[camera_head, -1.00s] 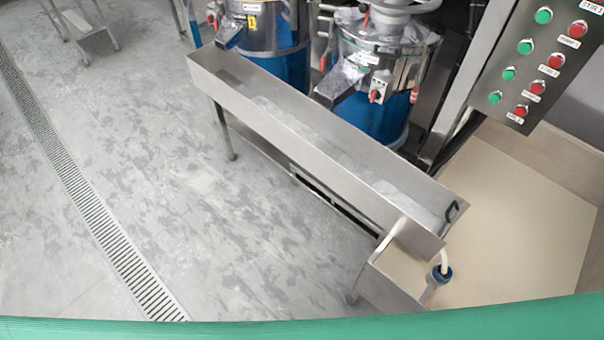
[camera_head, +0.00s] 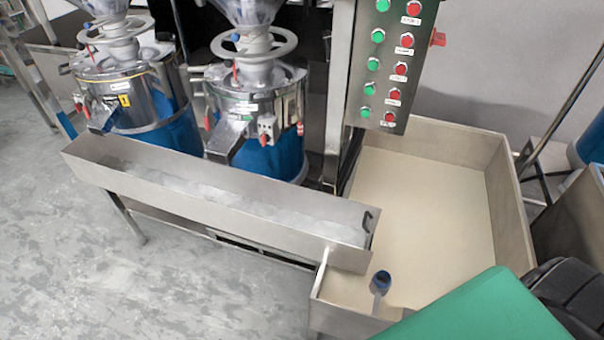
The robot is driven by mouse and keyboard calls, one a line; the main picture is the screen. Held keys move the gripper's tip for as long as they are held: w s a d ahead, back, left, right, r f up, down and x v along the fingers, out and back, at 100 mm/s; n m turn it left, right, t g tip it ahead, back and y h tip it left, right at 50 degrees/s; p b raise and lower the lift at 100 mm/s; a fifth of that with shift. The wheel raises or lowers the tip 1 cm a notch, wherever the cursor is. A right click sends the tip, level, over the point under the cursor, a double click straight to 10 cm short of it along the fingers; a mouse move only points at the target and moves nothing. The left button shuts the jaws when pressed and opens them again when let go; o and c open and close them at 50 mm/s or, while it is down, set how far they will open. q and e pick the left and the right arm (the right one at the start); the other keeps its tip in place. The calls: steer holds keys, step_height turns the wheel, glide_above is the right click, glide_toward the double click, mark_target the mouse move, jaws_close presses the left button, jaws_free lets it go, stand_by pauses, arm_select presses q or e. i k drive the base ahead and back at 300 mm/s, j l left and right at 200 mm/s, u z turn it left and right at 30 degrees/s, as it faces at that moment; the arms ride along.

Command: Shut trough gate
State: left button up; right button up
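The long steel trough (camera_head: 200,207) runs across the middle of the head view, from upper left to lower right, with whitish material lying inside. At its right end is a small black handle (camera_head: 369,219) by the end plate, which looks like the gate. How far the gate is open or shut is too small to tell. Below this end is a large steel tank (camera_head: 513,225) holding a cream-coloured surface. Neither of my grippers shows in this view.
Two grinders with blue lower bodies (camera_head: 267,160) stand behind the trough. A control panel (camera_head: 385,62) with green and red buttons hangs above the tank. Grey floor (camera_head: 70,270) is clear at left.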

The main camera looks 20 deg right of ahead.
mark_target(367, 213)
steer(key=z, duration=1.35)
